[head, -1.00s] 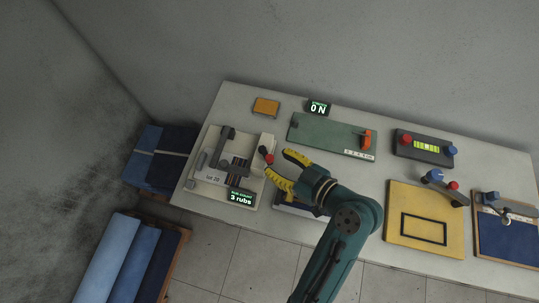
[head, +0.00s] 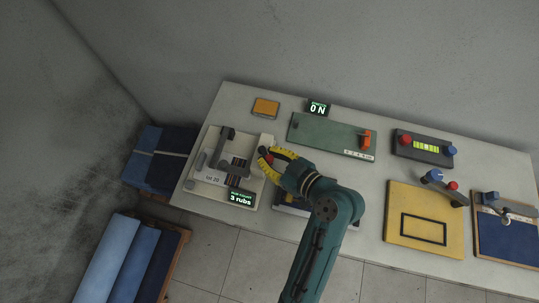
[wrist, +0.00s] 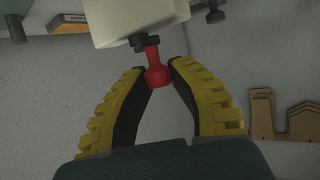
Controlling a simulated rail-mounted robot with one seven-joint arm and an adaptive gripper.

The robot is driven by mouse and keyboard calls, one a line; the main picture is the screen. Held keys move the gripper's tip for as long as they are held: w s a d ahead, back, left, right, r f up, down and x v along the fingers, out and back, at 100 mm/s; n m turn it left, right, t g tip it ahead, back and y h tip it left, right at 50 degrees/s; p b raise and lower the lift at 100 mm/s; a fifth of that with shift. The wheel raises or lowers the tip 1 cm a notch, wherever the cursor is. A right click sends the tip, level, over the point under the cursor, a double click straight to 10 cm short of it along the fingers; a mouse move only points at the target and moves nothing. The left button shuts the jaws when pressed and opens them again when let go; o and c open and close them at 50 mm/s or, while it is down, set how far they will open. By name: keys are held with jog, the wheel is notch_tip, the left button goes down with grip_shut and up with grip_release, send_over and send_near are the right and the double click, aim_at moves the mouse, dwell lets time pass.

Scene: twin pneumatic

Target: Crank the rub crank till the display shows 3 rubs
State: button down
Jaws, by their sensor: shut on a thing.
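The cream rub tester (head: 252,140) stands at the left of the table in the head view. Its green-lettered display (head: 241,198) reads 3 rubs. The rub crank has a red knob (wrist: 157,76), seen in the wrist view between my fingers below a dark joint and a pale block. My gripper (head: 266,161), with yellow ribbed fingers, reaches the right side of the tester and is shut on the red knob. In the head view the fingers hide part of the crank.
A green fixture (head: 325,138) with an orange-red part lies to the right, and a display reading 0 N (head: 318,108) stands behind it. An orange pad (head: 266,107) lies behind the tester. A yellow board (head: 420,245) is further right.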

jog(key=shift+s+a+m+t+h+p, duration=0.2)
jog(key=shift+a+m+t+h+p, duration=0.3)
jog(key=shift+m+h, duration=0.2)
jog(key=shift+m+t+h+p, duration=0.35)
jog(key=shift+m+t+h, duration=0.05)
jog(key=shift+m+h, duration=0.2)
jog(key=shift+f, duration=0.1)
jog(key=c, duration=0.9)
grip_release()
jog(key=v, duration=1.2)
